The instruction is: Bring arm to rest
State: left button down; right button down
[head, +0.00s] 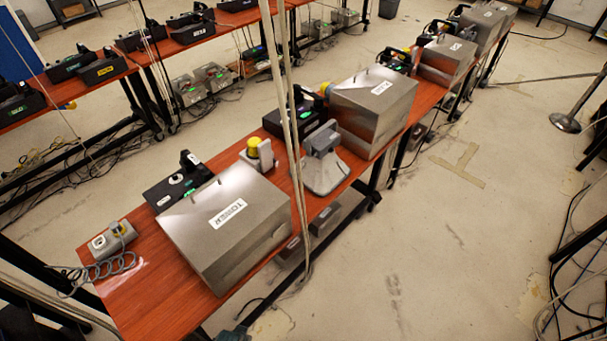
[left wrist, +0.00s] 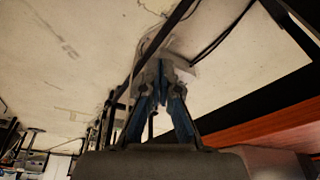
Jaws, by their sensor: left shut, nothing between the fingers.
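My left gripper (left wrist: 165,78) shows in the left wrist view with its two blue-sided fingers brought together at the tips. It is shut and empty. The pale floor and a dark bar lie behind it, and the edge of a reddish wooden table top (left wrist: 275,128) is to its right, apart from the fingers. In the head view a small dark blue-grey part shows at the bottom edge, too little to tell what it is. My right gripper is in neither view.
Floor (head: 450,240) on the right is mostly clear.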

pick_arm(q)
jog(key=s+a+f+g, duration=0.1)
jog(key=s+f, duration=0.2)
jog(key=f, duration=0.5)
jog(key=s+f, duration=0.3)
jog(key=f, duration=0.5)
jog(key=s+a+f+b, duration=0.1)
jog(key=s+a+f, duration=0.1)
jog(key=s+f, duration=0.9)
jog(key=s, duration=0.3)
jog(key=shift+s+a+g, duration=0.25)
jog(key=shift+a+g, duration=0.05)
jog(key=shift+g, duration=0.1)
jog(key=shift+w+m, duration=0.1)
jog(key=shift+m, duration=0.2)
